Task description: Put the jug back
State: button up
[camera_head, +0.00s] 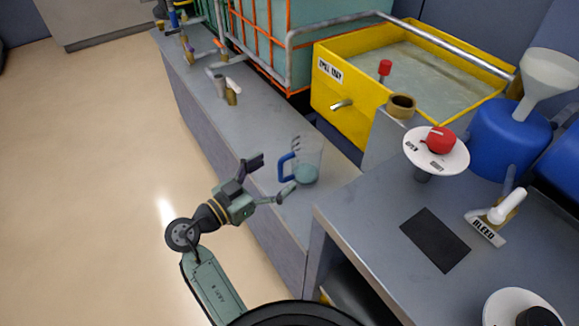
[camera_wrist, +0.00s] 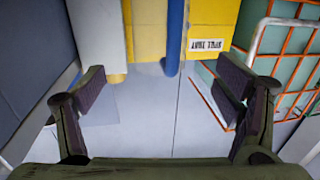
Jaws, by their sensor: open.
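The clear jug (camera_head: 308,158) has a blue handle and teal liquid low inside. It stands upright on the low grey bench in the head view. Its handle (camera_head: 284,168) faces left, toward my gripper (camera_head: 271,176). My gripper is open, its fingers spread wide just left of the handle, and holds nothing. Whether a finger touches the jug cannot be told.
A yellow spill tray (camera_head: 345,112) with a tap stands behind the jug. An orange-caged tank (camera_head: 265,40) is at the back. The higher grey bench (camera_head: 350,215) at right holds a red knob (camera_head: 440,140), a black mat (camera_head: 435,240) and blue containers (camera_head: 508,130). The low bench (camera_head: 245,125) has free room.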

jog(key=v, duration=0.2)
jog(key=shift+s+a, duration=0.2)
jog(key=shift+r, duration=0.1)
